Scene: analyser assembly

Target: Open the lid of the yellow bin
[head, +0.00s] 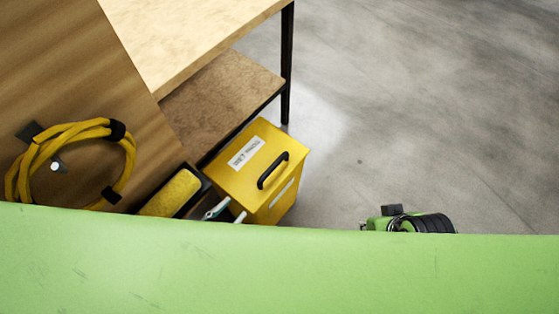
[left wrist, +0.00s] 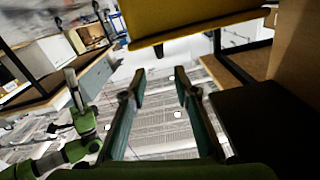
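The yellow bin (head: 258,175) stands on the floor beside the shelf's end in the head view. Its lid is down, with a white label and a black handle on top. My left gripper (head: 226,210) is at the bin's near left side, its fingers spread. In the left wrist view the left gripper (left wrist: 160,74) is open and empty, with a yellow panel of the bin (left wrist: 190,20) just beyond its fingertips. A green arm of mine with a grey finger-like end (left wrist: 76,95) shows at left there; whether it is open is unclear.
A wooden table and lower shelf (head: 215,105) stand behind and left of the bin. A yellow coiled hose (head: 75,135) hangs on a wooden panel. A yellow object in a dark holder (head: 172,192) sits left of the bin.

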